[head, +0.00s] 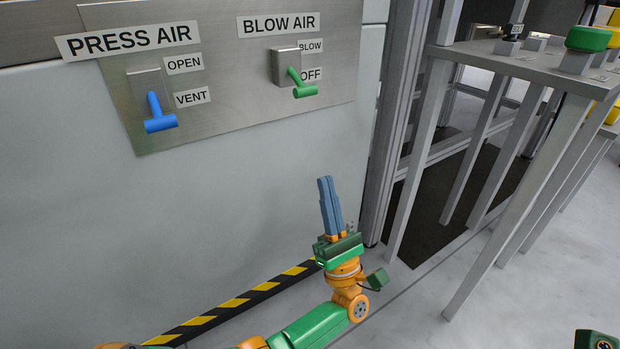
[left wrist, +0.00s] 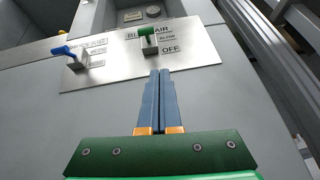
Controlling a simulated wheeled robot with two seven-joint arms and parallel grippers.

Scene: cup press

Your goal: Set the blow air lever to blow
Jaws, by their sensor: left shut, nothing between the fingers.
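The blow air lever (head: 302,86) is green with a T-shaped handle, on the metal panel under the BLOW AIR label. Its handle points down, beside the OFF label. The lever also shows in the left wrist view (left wrist: 147,33), just beyond my fingertips. My left gripper (head: 325,180) is below the panel in the head view, its blue fingers pressed together and pointing up. It is empty and apart from the lever. In the left wrist view the closed fingers (left wrist: 159,73) point toward the panel, just under the lever.
The blue press air lever (head: 158,114) hangs down near the VENT label, left of the green lever. A metal frame post (head: 392,120) and a grey table (head: 530,65) stand to the right. A yellow-black stripe (head: 235,302) runs along the wall's foot.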

